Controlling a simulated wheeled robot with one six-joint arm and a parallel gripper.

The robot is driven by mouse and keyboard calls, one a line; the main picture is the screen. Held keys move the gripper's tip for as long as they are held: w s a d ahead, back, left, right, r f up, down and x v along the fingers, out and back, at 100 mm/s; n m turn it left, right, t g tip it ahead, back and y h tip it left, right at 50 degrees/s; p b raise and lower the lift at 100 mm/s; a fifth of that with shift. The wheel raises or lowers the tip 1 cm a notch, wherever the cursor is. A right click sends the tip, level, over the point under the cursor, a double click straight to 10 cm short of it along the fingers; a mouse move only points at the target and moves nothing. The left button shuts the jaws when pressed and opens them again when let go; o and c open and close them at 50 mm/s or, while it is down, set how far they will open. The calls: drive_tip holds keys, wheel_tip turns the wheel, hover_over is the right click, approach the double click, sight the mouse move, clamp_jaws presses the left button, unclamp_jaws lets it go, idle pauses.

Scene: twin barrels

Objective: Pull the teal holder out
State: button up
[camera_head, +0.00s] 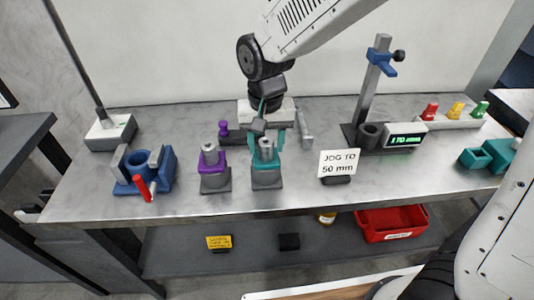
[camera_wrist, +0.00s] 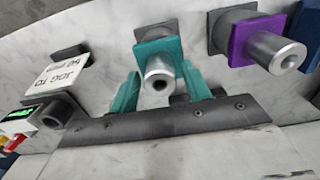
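The teal holder (camera_head: 265,158) sits in a dark grey square-based barrel (camera_head: 267,180) at the middle front of the bench, with a metal cylinder upright in it. The wrist view shows its teal square plate (camera_wrist: 157,47) and the cylinder's open end. My gripper (camera_head: 268,147) is straight above it, pointing down. Its two teal fingers stand apart, one on each side of the cylinder, with the tips near the plate's edges. I see no clear grip; whether the tips touch the plate is hard to tell.
A matching purple holder (camera_head: 211,158) in its barrel stands close by on the left. A "JOG TO 50 mm" card (camera_head: 339,163) is to the right. A gauge stand (camera_head: 372,100) is behind it. A blue fixture (camera_head: 143,172) with a red handle stands at the left.

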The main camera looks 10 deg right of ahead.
drive_tip(key=c, duration=0.9)
drive_tip(key=shift+r, duration=0.65)
drive_tip(key=shift+r, duration=3.2)
